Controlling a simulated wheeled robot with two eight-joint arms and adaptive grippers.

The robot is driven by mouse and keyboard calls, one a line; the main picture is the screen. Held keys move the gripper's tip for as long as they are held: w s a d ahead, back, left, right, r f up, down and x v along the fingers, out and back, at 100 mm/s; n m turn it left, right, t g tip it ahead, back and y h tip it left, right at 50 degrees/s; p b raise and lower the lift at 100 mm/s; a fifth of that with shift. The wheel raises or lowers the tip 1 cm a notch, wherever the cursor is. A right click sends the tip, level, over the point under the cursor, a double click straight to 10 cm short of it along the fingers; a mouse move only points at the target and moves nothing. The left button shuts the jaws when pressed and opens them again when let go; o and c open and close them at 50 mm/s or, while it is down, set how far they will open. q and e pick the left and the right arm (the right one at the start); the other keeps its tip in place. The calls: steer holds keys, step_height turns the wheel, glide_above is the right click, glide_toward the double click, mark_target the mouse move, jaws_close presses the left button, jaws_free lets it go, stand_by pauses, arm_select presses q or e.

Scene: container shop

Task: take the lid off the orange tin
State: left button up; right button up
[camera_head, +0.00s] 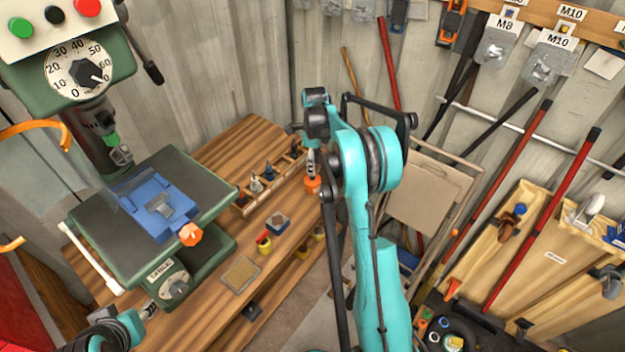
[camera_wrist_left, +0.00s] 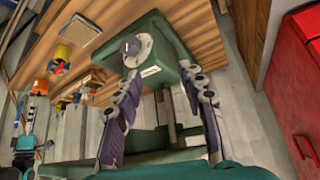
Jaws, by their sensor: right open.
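A small orange object (camera_head: 313,185), which looks like the orange tin, sits at the right end of the wooden bench, directly below my right gripper (camera_head: 312,170). My right gripper points down with its tips at or just over it; I cannot tell whether they touch. Its lid cannot be made out. A small orange shape (camera_wrist_left: 40,87), likely the same tin, shows in the left wrist view beside my right arm. My left gripper (camera_head: 150,306) is low at the left, by the drill press table. In the left wrist view its fingers (camera_wrist_left: 160,75) are spread and empty.
The green drill press (camera_head: 205,195) with a blue vise (camera_head: 160,208) stands at the left. On the bench (camera_head: 222,268) are a yellow pot (camera_head: 264,246), a small box (camera_head: 278,222) and a rack of bits (camera_head: 268,200). Wooden bins (camera_head: 545,270) are at the right.

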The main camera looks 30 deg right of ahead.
mark_target(312, 178)
steer(key=f+b, duration=0.1)
steer(key=f, duration=0.2)
steer(key=f+b, duration=0.1)
steer(key=f, duration=0.1)
steer(key=shift+w+a+f, duration=0.15)
steer(key=shift+w+f, duration=0.05)
steer(key=shift+f, duration=0.2)
steer(key=shift+r, duration=0.1)
steer(key=shift+c, duration=0.4)
steer(key=c, duration=0.8)
